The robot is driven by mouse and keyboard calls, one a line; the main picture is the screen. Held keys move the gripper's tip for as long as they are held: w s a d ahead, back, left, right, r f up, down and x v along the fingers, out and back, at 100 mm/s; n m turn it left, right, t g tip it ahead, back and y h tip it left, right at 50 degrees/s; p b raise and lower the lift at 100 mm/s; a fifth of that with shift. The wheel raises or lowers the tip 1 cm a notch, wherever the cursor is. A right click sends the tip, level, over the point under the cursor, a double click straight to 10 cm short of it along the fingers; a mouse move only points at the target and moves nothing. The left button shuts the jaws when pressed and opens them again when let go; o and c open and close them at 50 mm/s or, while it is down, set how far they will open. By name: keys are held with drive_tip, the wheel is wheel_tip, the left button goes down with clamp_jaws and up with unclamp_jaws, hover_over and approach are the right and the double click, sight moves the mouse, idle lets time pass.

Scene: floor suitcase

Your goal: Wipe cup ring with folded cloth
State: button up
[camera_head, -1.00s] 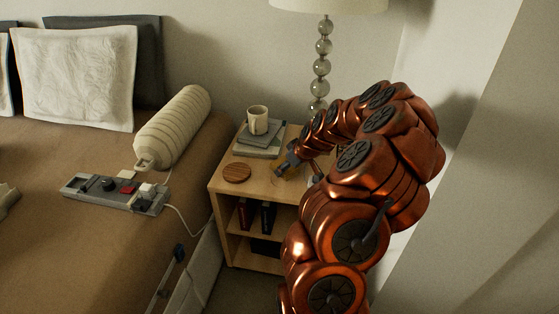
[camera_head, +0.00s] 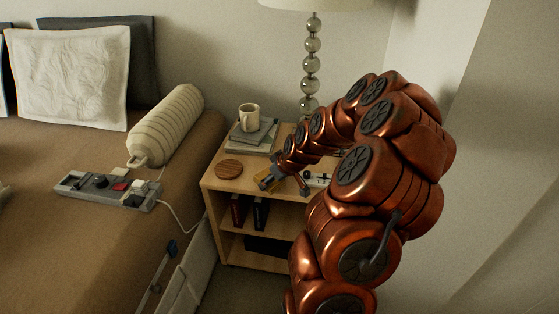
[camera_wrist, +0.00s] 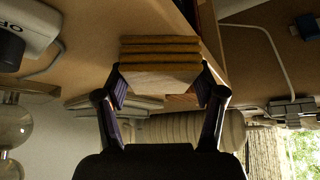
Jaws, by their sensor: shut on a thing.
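The folded cloth, mustard-yellow and stacked in layers, shows between my fingers in the wrist view (camera_wrist: 160,52). In the head view a bit of it (camera_head: 262,189) shows by my fingertips. My gripper (camera_head: 271,181) is shut on the cloth, low over the front part of the wooden nightstand (camera_head: 225,187). In the wrist view my gripper's fingers (camera_wrist: 161,88) flank the cloth on both sides. I cannot tell whether the cloth presses on the top. A white mug (camera_head: 249,117) stands upright on stacked books. No cup ring can be made out; my gripper and arm hide part of the top.
A round wooden coaster (camera_head: 229,169) lies left of my gripper. A white switch device (camera_head: 318,180) lies to its right, partly behind my arm. Grey books (camera_head: 252,135) and a lamp (camera_head: 311,64) stand behind. The bed (camera_head: 100,235) is at left.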

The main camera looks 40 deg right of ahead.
wheel_tip(320, 180, up, 5)
drive_tip(key=shift+d+p, duration=0.15)
drive_tip(key=shift+p, duration=0.25)
drive_tip(key=shift+r+p, duration=0.3)
drive_tip(key=shift+r, duration=1.25)
drive_tip(key=shift+w, duration=0.1)
